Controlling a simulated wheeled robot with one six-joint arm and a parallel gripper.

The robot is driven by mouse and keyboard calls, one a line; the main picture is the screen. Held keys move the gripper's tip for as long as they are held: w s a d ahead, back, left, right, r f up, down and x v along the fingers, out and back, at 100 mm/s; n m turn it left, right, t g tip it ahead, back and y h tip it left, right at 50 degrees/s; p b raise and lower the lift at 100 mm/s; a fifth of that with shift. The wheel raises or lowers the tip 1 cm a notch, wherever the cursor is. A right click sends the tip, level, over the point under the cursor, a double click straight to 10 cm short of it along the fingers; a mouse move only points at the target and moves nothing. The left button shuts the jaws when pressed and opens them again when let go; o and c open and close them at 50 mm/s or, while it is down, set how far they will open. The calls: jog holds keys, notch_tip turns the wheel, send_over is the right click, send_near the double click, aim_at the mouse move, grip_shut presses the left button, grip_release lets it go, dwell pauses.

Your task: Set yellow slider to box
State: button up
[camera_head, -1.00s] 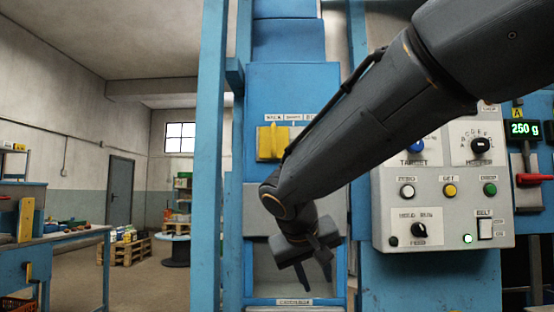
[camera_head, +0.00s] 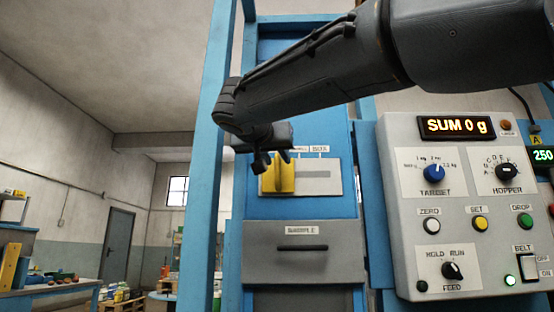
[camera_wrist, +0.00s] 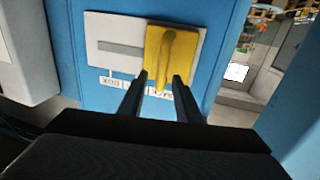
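The yellow slider (camera_head: 279,175) sits at the left end of a horizontal slot in a pale plate (camera_head: 321,181) on the blue machine. A label by the right end seems to read "BOX"; the label nearest the slider is covered by my gripper. My gripper (camera_head: 272,161) is just above and in front of the slider. In the wrist view the slider (camera_wrist: 170,58) stands past the two fingertips (camera_wrist: 161,76), which are apart with nothing seen clamped between them. I cannot tell whether they touch the slider's raised handle.
A grey control panel (camera_head: 455,215) with knobs and coloured buttons stands to the right. A grey drawer (camera_head: 303,252) with a dark handle lies below the slider. A blue post (camera_head: 205,170) rises close on the left. The slot right of the slider is clear.

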jog(key=shift+x, duration=0.9)
jog(key=shift+c, duration=0.4)
grip_shut()
